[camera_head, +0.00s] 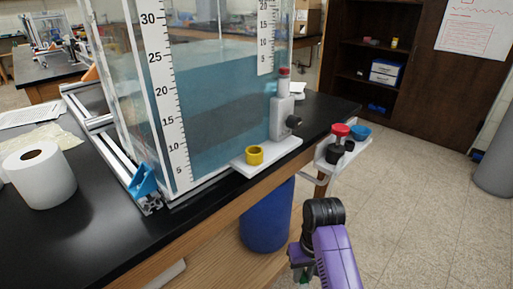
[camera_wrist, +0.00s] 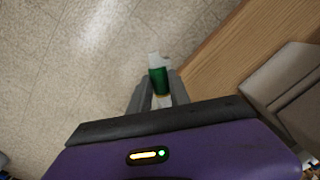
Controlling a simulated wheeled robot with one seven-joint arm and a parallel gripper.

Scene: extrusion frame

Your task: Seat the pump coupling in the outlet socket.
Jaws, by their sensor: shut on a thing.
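My gripper (camera_wrist: 158,92) is shut on a green and white piece (camera_wrist: 158,82), which I take to be the pump coupling. Its white end sticks out past the fingertips. In the head view my gripper (camera_head: 300,268) is low, beyond the bench's front edge, and only a bit of green shows there. A yellow ring (camera_head: 254,155) stands on a white ledge (camera_head: 285,150) at the foot of the water tank. A grey block (camera_head: 282,118) with a red top and a black knob stands on the same ledge. I cannot tell which of these is the outlet socket.
The clear tank (camera_head: 215,110) stands on the black bench (camera_head: 85,235). A white side shelf (camera_head: 335,160) holds red, blue and black pieces. A blue drum (camera_head: 267,215) stands under the bench. A paper roll (camera_head: 38,175) is at left.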

